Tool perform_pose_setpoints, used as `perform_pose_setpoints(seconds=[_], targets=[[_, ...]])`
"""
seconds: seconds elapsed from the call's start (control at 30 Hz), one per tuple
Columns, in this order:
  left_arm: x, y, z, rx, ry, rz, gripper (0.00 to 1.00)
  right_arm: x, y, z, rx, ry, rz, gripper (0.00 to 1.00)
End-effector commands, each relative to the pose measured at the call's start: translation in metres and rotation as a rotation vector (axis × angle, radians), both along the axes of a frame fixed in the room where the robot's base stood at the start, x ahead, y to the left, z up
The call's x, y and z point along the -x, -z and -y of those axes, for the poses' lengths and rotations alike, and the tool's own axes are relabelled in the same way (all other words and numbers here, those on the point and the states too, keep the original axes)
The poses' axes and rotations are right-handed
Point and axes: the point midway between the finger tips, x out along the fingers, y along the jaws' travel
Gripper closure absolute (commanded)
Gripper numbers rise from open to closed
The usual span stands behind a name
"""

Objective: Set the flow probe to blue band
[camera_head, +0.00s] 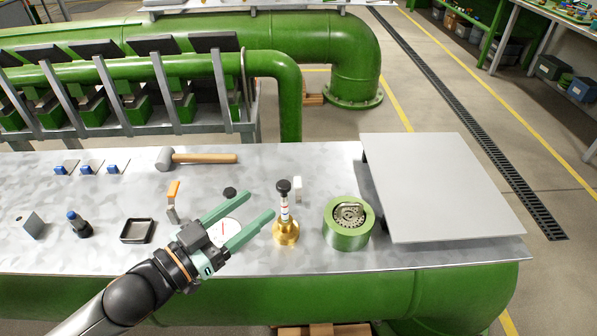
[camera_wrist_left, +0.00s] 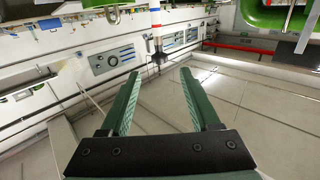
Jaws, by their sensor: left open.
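The flow probe (camera_head: 285,216) stands upright on the metal table, with a brass base, a pale banded stem and a black knob on top. In the left wrist view its stem (camera_wrist_left: 156,28) appears beyond the fingertips, roughly between them, with red and blue bands and a dark end. My left gripper (camera_head: 249,204) has green fingers, is open and empty, and sits just left of the probe, apart from it. How far the stem is set into the base is hard to read. My right gripper is not in view.
A grey panel (camera_head: 440,185) covers the table's right end.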

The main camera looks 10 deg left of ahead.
Motion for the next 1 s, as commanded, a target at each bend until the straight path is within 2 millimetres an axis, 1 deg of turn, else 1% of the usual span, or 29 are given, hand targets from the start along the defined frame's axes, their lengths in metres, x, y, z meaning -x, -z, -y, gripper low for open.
perform_pose_setpoints(seconds=[0.13,0.7,0.83,1.0], targets=[[-0.015,-0.003,0.008,-0.001,0.001,0.005,0.37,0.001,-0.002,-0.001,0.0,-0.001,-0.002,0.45],[-0.08,-0.002,0.044,-0.001,0.0,0.003,0.37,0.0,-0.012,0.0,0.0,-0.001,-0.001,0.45],[-0.091,-0.001,0.05,-0.001,-0.001,0.0,0.37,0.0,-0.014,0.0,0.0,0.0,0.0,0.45],[-0.098,0.0,0.055,-0.001,0.0,0.0,0.37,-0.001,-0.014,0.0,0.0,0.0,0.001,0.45]])
